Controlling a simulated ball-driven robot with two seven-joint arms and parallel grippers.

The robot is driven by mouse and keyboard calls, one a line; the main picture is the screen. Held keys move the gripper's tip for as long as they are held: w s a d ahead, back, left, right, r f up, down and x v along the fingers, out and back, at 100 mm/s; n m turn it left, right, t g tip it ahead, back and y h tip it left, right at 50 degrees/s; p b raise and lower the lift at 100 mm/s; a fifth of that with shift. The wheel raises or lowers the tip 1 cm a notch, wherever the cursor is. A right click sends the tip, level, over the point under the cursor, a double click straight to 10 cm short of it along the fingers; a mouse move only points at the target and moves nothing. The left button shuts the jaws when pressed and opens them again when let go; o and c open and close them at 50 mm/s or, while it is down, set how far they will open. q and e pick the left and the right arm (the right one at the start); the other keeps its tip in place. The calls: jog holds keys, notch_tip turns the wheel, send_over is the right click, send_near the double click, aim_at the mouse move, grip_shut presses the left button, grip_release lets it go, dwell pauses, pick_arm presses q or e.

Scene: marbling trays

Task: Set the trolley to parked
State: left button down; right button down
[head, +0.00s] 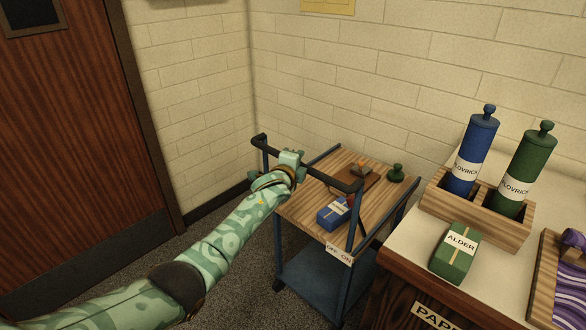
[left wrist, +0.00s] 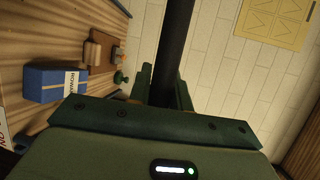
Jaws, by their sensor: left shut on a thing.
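The trolley has a wooden top (head: 295,207), a blue frame, a blue lower shelf (head: 318,283) and a dark handle bar (head: 327,181). It stands in the corner beside the counter. My left gripper (head: 291,160) is shut on the handle bar, which also shows in the left wrist view (left wrist: 175,45), passing between the fingers (left wrist: 160,92). A white label reading "OFF ON" (head: 339,254) is on the trolley's near edge. A dark slanted bar (head: 362,229) shows near the label; its exact setting is unclear. My right gripper is out of view.
On the trolley top are a blue labelled box (head: 329,217), a brown board (head: 352,174) and a green knobbed object (head: 396,173). The counter (head: 405,240) at right holds a rack with blue and green cylinders and a green ALDER box (head: 455,258). A wooden door (head: 75,140) is left.

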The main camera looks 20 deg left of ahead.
pick_arm(q)
jog(key=shift+w+d, duration=0.2)
jog(key=shift+w, duration=0.2)
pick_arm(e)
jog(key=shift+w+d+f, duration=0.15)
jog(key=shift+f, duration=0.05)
pick_arm(q)
jog(key=shift+r, duration=0.15)
jog(key=c, duration=1.3)
grip_release()
jog(key=shift+w, duration=0.1)
jog(key=s+r+p, duration=0.2)
jog(key=s+p, duration=0.6)
jog(key=s, duration=0.7)
jog(key=shift+s+d+r+p, duration=0.15)
jog(key=shift+s+r+p, duration=0.15)
jog(key=shift+s, duration=0.1)
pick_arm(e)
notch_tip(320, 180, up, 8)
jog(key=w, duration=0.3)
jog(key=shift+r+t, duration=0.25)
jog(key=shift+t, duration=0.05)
